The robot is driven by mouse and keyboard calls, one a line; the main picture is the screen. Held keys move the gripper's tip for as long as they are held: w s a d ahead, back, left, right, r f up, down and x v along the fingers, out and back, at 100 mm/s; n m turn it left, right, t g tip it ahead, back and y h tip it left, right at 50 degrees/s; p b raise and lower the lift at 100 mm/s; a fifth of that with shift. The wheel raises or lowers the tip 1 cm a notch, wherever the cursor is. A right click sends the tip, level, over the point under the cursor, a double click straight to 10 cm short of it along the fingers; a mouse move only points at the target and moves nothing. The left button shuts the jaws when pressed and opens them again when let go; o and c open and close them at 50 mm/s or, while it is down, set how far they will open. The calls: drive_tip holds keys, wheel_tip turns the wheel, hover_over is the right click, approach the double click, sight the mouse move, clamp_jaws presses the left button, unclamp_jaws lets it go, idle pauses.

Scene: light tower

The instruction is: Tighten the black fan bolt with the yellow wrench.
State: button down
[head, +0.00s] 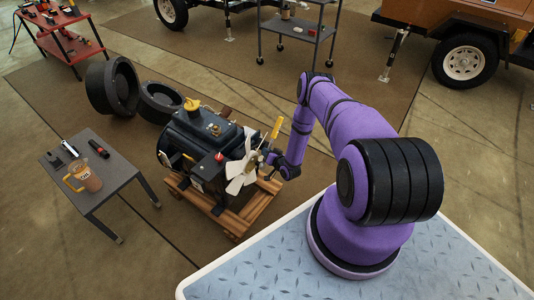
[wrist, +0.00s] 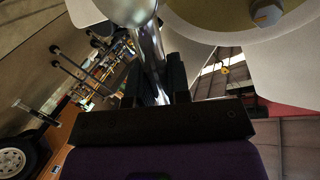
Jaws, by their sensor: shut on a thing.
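My gripper (head: 270,157) is beside the white fan (head: 242,168) on the front of the dark engine block. In the wrist view my gripper (wrist: 155,80) is shut on a shiny metal shaft, which appears to be part of the yellow wrench (wrist: 149,45). The wrench's yellow handle (head: 276,128) sticks up above the gripper in the head view. In the wrist view a greyish hex bolt head (wrist: 267,14) shows on the fan's yellowish hub at upper right. It is apart from the visible metal shaft. Whether the wrench touches any bolt is hidden.
The engine stands on a wooden pallet (head: 230,219). A small grey table (head: 104,190) with a jug and tools is to the left. Tires (head: 112,86) lie behind the engine. A red cart, a grey cart and an orange trailer stand at the back.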

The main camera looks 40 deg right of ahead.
drive_tip(key=shift+w, duration=0.1)
drive_tip(key=shift+w+d+f+m+y, duration=0.15)
drive_tip(key=shift+d+m+y, duration=0.15)
drive_tip(key=shift+m, duration=0.3)
drive_tip(key=shift+w+f, duration=0.1)
drive_tip(key=shift+w, duration=0.05)
idle(0.4)
drive_tip(key=shift+s, duration=0.2)
drive_tip(key=shift+s+d, duration=0.35)
drive_tip(key=shift+s, duration=0.55)
drive_tip(key=shift+s+d, duration=0.3)
drive_tip(key=shift+s, duration=0.55)
drive_tip(key=shift+s+d, duration=0.35)
drive_tip(key=shift+s, duration=0.55)
